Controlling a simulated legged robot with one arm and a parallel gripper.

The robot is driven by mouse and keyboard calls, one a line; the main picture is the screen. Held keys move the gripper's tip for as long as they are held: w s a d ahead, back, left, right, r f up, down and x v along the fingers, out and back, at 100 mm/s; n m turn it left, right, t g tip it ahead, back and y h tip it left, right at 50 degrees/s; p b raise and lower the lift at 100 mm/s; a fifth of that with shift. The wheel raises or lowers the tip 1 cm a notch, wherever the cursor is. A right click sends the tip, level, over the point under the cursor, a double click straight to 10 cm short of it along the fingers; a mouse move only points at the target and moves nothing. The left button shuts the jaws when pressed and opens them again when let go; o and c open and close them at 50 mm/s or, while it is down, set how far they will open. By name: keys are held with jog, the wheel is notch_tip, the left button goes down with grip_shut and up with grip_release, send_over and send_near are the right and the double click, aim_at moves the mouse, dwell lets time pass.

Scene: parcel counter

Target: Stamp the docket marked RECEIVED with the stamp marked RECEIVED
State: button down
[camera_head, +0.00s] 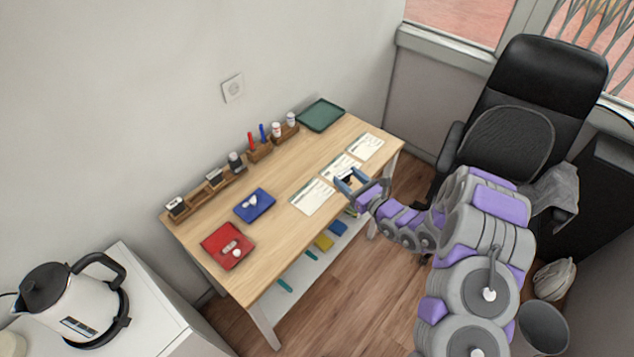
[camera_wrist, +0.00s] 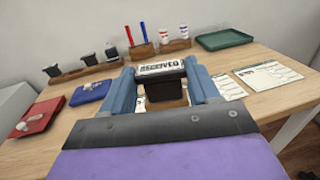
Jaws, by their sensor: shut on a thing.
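My gripper (camera_wrist: 161,86) is shut on a dark stamp with a white label reading RECEIVED (camera_wrist: 160,68). In the head view my gripper (camera_head: 350,183) is over the table's front side, by the middle docket. Three white dockets lie in a row: the left docket (camera_head: 309,199), the middle docket (camera_head: 340,165), partly covered by my gripper, and the right docket (camera_head: 366,146). The right docket (camera_wrist: 267,76) also shows in the wrist view, with part of another docket (camera_wrist: 230,88) beside my right finger. Their markings are too small to read. The stamp's underside is hidden.
A wooden rack (camera_head: 195,201) with several other stamps stands along the wall. The red pad (camera_head: 222,254) and blue pad (camera_head: 262,211) lie at the left. A pen holder (camera_head: 260,153) and a green tray (camera_head: 320,115) stand at the back. Table (camera_head: 285,232) between pads and dockets is clear.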

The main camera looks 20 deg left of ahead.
aim_at(317, 208)
jog(key=s+a+f+g, duration=0.1)
jog(key=a+f, duration=0.1)
jog(key=a, duration=0.1)
jog(key=s+a+f+n+g+y, duration=0.1)
jog(key=a+f, duration=0.1)
jog(key=a, duration=0.1)
jog(key=s+a+f+n+g, duration=0.1)
jog(key=a+f, duration=0.1)
jog(key=a, duration=0.2)
jog(key=shift+s+f+y+b, duration=0.15)
jog(key=shift+y+b, duration=0.25)
jog(key=shift+d+f, duration=0.3)
jog(key=shift+f, duration=0.3)
jog(key=shift+d+f, duration=0.2)
jog(key=shift+d, duration=0.25)
jog(key=shift+a+f, duration=0.15)
jog(key=shift+a, duration=0.5)
jog(key=shift+d, duration=0.55)
jog(key=shift+a, duration=0.25)
jog(key=shift+d, duration=0.2)
